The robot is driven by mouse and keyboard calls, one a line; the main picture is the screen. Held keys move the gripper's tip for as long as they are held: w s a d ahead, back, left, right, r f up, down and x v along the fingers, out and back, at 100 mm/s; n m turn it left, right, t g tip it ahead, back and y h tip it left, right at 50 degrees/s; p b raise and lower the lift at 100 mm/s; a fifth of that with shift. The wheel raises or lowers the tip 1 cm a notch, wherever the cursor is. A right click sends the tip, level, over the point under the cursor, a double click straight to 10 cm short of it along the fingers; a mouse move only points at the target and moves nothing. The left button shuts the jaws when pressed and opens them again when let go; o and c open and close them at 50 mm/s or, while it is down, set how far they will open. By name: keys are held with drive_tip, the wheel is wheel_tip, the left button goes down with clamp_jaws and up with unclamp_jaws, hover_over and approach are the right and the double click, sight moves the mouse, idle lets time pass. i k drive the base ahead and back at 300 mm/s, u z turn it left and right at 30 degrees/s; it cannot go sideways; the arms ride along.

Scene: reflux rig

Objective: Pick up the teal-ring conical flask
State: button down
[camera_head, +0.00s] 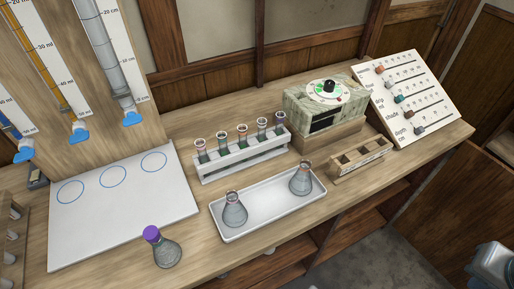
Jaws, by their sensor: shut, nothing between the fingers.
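Three conical flasks show. One flask (234,211) stands at the left end of the white tray, with a reddish ring at its neck. Another flask (301,180) stands at the right end of the tray, also with a reddish tint at its neck. A third flask (167,251), with a purple cap, stands on the bench in front of the tray's left side. I cannot make out a teal ring on any of them. A grey part of my arm shows at the lower right edge, away from the flasks. My gripper's fingers are not in view.
A white rack (243,155) of several tubes stands behind the white tray (270,211). A marbled dial box (325,112), a wooden block with slots (360,159) and a slider board (407,98) are to the right. A white sheet (120,215) with circles lies left, under mounted burettes.

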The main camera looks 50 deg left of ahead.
sight(167, 253)
drive_tip(key=u, duration=1.65)
drive_tip(key=k, duration=1.05)
drive_tip(key=u, duration=0.8)
